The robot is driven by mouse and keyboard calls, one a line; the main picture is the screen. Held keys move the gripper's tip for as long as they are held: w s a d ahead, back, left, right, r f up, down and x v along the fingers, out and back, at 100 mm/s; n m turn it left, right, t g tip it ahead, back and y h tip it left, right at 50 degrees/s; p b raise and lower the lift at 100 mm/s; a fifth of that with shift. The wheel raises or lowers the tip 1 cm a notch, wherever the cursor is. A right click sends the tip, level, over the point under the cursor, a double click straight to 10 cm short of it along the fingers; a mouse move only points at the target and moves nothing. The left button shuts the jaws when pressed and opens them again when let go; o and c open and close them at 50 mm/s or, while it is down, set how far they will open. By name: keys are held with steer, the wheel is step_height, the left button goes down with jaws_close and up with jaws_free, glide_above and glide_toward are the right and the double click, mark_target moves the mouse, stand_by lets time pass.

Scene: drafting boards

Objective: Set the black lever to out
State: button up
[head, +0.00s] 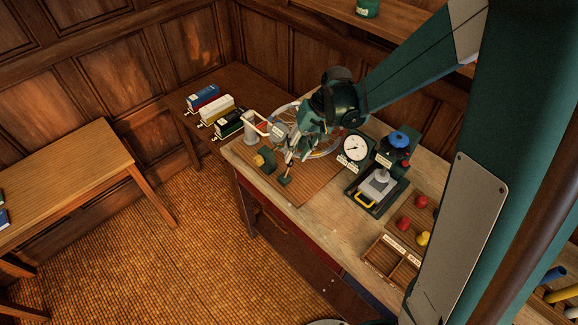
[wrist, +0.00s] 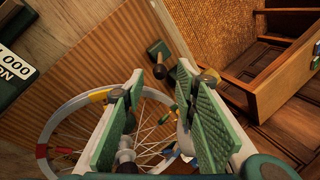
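A small dark green base with a short black-tipped lever (wrist: 159,70) stands on the ribbed board, ahead of my gripper in the wrist view. A small dark green piece (head: 285,180) at the board's front in the head view looks like the same fixture. I cannot read any mark for the lever's setting. My gripper (wrist: 160,84) is open, its two green-padded fingers apart. It is over the board near the spoked wheel (wrist: 48,122), and also shows in the head view (head: 290,157). Whether it touches the lever I cannot tell.
A dial gauge (head: 356,147) and a press with a blue knob (head: 398,139) stand right of the board. Red and yellow knobs and a divided tray (head: 381,258) lie farther right. Toy-like wagons (head: 214,109) stand at left.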

mark_target(292, 162)
steer(key=shift+f, duration=0.1)
steer(key=shift+x, duration=3.8)
jaws_close()
